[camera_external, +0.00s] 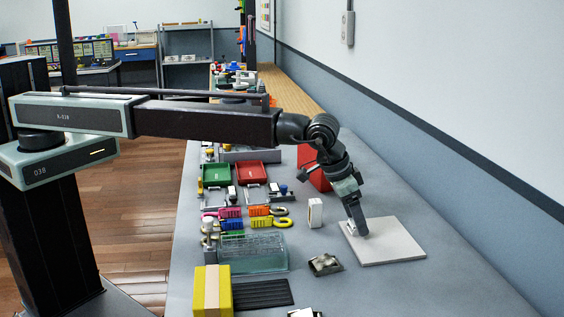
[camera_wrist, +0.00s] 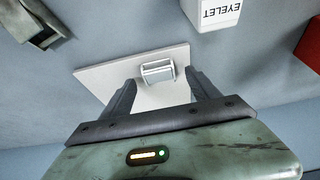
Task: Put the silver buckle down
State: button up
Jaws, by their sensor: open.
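The silver buckle (camera_wrist: 158,71) lies on a pale square plate (camera_wrist: 95,75) in the wrist view, close to the plate's edge. My gripper (camera_wrist: 163,88) is open, with one finger on each side of the plate's middle. The buckle sits just beyond the fingertips, roughly between them, and no finger visibly grips it. In the external view my gripper (camera_external: 360,233) points down at the left part of the pale plate (camera_external: 395,245). The buckle is too small and too close to the fingers to make out clearly there.
A white box marked EYELET (camera_wrist: 215,12) stands beside the plate, with a red block (camera_external: 313,168) behind it. A dark metal piece (camera_external: 325,264) lies to the plate's left. Trays, clips and a yellow box (camera_external: 212,290) fill the bench's left side. The bench's right side is clear.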

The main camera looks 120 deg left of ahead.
jog(key=p+v, duration=0.9)
jog(key=v, duration=0.2)
jog(key=shift+r+p, duration=0.2)
jog(key=shift+p, duration=0.2)
jog(key=o, duration=0.3)
jog(key=shift+o, duration=0.2)
